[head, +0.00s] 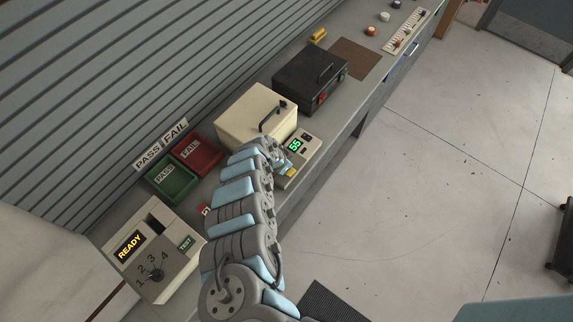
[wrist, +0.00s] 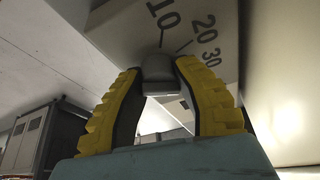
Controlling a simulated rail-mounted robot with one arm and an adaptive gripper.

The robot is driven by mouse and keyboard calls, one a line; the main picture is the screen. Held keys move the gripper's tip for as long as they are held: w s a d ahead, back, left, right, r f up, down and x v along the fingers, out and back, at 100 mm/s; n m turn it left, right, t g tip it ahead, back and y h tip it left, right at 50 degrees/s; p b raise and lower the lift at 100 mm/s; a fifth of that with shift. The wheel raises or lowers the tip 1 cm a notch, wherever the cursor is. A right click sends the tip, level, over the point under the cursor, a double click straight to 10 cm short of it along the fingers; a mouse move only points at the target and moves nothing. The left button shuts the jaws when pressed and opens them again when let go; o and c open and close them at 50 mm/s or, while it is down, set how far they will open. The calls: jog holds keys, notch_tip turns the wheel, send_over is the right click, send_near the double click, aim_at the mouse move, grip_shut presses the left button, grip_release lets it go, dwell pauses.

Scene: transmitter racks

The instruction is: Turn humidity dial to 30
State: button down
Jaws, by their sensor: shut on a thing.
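The humidity dial is a grey knob (wrist: 158,70) on a light panel (wrist: 130,22) printed with 10, 20 and 30, in the wrist view. My gripper (wrist: 160,75) has its two yellow fingers closed on the sides of the knob. Which number the knob points at, I cannot tell. In the head view, my gripper (head: 287,171) is at the small light control box (head: 304,152) beside the cream box, and my arm and gripper hide its dial. The green display (head: 295,145) on that box reads 55.
The cream box (head: 240,113) with a dark handle stands just behind the control box. A black case (head: 308,80) is farther along the bench. Green PASS (head: 168,180) and red FAIL (head: 196,153) trays and a READY tester (head: 152,252) are to the left. The floor at right is largely clear.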

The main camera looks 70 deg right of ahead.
jog(key=shift+n+t+p, duration=0.4)
jog(key=shift+n+p, duration=0.05)
jog(key=shift+n, duration=0.65)
jog(key=shift+h, duration=0.3)
jog(key=shift+f, duration=0.1)
jog(key=c, duration=0.7)
grip_release()
jog(key=shift+c, duration=0.2)
